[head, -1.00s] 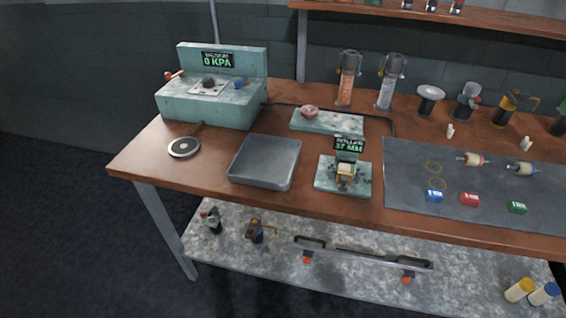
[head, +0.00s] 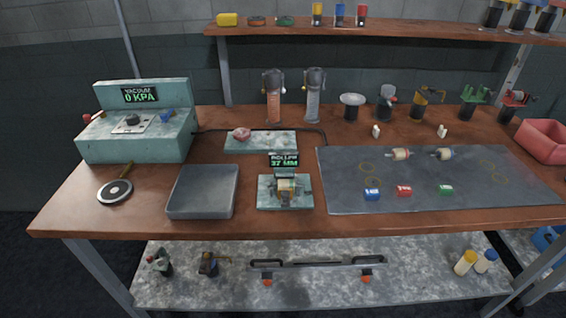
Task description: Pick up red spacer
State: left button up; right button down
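The red spacer (head: 403,191) is a small red block with light markings. It lies on the dark grey mat (head: 340,197) near its front edge. A blue block (head: 372,194) lies to its left and a green block (head: 446,190) to its right, both apart from it. Neither of my grippers shows in the head view.
A grey tray (head: 204,192) and a small gauge device reading 37 MM (head: 285,190) stand left of the mat. Two cylindrical parts (head: 400,154) lie behind the blocks. A pink bin (head: 546,141) is at the far right. The mat's front right is clear.

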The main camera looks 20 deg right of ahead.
aim_at(401, 191)
jog(key=z, duration=1.55)
